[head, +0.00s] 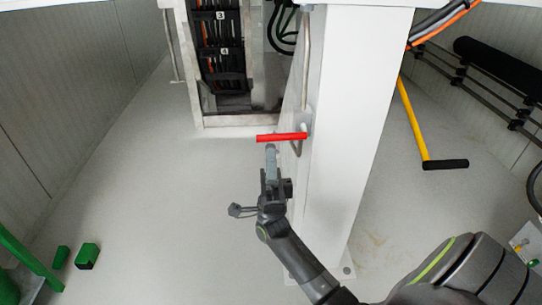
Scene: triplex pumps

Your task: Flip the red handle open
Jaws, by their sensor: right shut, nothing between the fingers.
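The red handle (282,137) is a short bar that points left, level, from a metal fitting on the side of the white column (347,130). My right gripper (271,150) comes up from below, with its shut fingers just under the handle's left half in the head view. Nothing shows between the fingers. I cannot tell whether the fingertips touch the handle or are a little apart from it. My left gripper is not in view.
A yellow bar with a black grip (445,164) lies to the right of the column. A rack with dark cables (220,45) stands behind. Green blocks (88,254) lie at lower left. The grey floor (150,170) left of the handle is clear.

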